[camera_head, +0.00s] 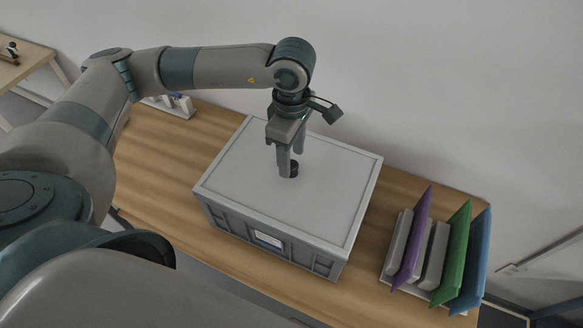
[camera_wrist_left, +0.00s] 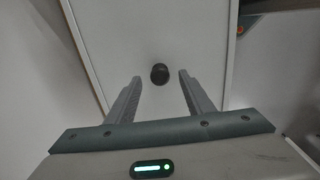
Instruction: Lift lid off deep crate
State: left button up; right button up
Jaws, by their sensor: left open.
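A deep grey crate (camera_head: 268,240) stands on the wooden table, its flat light-grey lid (camera_head: 245,165) lying on top and covering the opening. A small round black knob (camera_head: 293,171) sits near the middle of the lid. My left gripper (camera_head: 290,168) points down at the knob, with its fingers open. In the left wrist view the black knob (camera_wrist_left: 160,73) appears between and just beyond the two open fingertips (camera_wrist_left: 160,76). I cannot tell whether the fingers reach down around it. My right gripper is not in view.
The wooden table (camera_head: 150,165) has bare room left of the crate. At the right stands a rack with purple (camera_head: 412,240), green (camera_head: 452,252) and blue (camera_head: 473,265) upright folders. A small tray with white items (camera_head: 178,104) lies behind my left arm. A wall is behind the table.

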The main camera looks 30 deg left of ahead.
pick_arm(q)
jog(key=shift+f, duration=0.8)
jog(key=shift+c, duration=0.6)
grip_shut()
